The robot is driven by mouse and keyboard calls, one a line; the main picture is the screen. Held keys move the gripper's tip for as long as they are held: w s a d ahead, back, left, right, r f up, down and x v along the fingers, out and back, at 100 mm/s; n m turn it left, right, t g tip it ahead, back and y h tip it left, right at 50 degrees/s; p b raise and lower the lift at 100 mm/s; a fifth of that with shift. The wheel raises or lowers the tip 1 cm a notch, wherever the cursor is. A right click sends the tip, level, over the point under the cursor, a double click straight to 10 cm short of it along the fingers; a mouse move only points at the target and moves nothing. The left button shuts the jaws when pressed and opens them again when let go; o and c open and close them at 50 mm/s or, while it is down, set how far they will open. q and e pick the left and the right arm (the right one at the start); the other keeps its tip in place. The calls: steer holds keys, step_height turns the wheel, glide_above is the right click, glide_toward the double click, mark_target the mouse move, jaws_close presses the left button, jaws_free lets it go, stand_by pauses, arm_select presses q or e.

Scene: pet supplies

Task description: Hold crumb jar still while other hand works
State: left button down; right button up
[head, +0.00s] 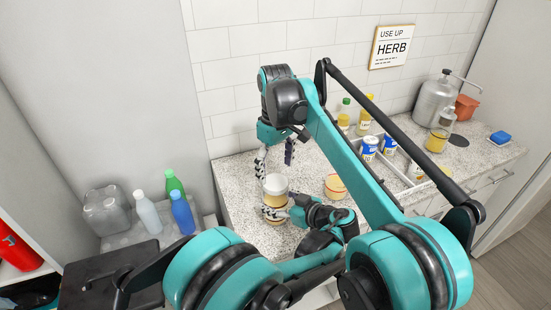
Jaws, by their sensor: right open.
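A jar with a pale lid and tan contents (275,184) stands upright on the speckled counter, near its front left; it looks like the crumb jar. My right gripper (276,160) is open and points down just above the jar's lid, with nothing between its fingers. My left gripper (283,207) is low at the jar's front right side, with a finger across the front of its lower part. The far side of the jar is hidden, so I cannot tell whether the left fingers are closed on it.
A yellowish jar with a red band (335,187) stands to the right. A divided tray (408,183) holds cans and bottles, partly behind my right arm. A metal canister (432,103) and a blue item (500,137) are farther right. Bottles (182,212) stand on a lower surface at left.

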mark_target(275, 182)
steer(key=shift+f, duration=2.15)
steer(key=c, duration=1.2)
steer(key=m, duration=0.5)
steer(key=o, duration=1.4)
step_height(275, 182, up, 12)
